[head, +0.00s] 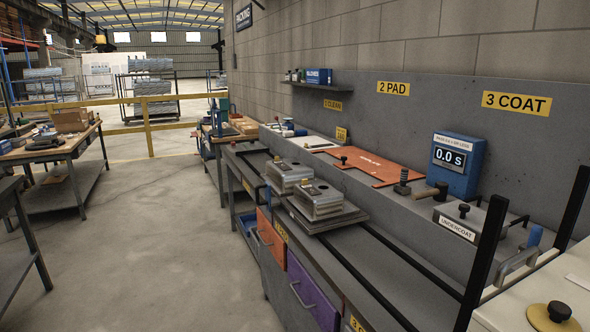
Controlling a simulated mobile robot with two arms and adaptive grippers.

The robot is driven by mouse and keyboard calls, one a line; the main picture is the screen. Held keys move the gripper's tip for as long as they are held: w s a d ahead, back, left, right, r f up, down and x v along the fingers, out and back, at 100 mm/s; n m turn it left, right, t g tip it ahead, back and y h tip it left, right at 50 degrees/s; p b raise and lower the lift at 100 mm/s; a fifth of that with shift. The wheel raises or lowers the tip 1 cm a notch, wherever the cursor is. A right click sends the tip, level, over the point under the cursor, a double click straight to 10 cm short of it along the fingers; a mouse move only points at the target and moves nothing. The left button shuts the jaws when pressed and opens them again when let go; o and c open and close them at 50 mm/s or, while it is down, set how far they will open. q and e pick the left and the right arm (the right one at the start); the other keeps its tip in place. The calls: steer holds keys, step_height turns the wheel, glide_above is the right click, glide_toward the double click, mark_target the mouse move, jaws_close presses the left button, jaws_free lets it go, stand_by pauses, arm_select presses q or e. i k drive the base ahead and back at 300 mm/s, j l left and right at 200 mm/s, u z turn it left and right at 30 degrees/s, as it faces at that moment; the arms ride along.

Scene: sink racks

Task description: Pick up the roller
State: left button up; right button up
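No part is labelled as a roller. A tool with a brown handle and a dark end (428,193) lies beside the blue timer box on the raised ledge of the bench. A blue-handled tool (533,238) with a pale metal frame stands at the right, near the undercoat box. I cannot tell for sure which of them is the roller. The grey undercoat box (467,217) has a lid with a black knob. Neither of my grippers shows in the head view.
The blue timer box (458,165) reads 0.0 S. An orange mat (372,164) lies behind. Black posts (485,262) rise at the right. The floor at left (150,230) is clear.

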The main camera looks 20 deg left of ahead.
mark_target(401, 188)
steer(key=i+j, duration=0.15)
steer(key=j, duration=0.2)
steer(key=i+j, duration=0.15)
steer(key=j, duration=0.2)
steer(key=i+j, duration=0.15)
steer(key=j, duration=0.25)
steer(key=i+j, duration=0.1)
steer(key=j, duration=0.25)
steer(key=i+z, duration=0.05)
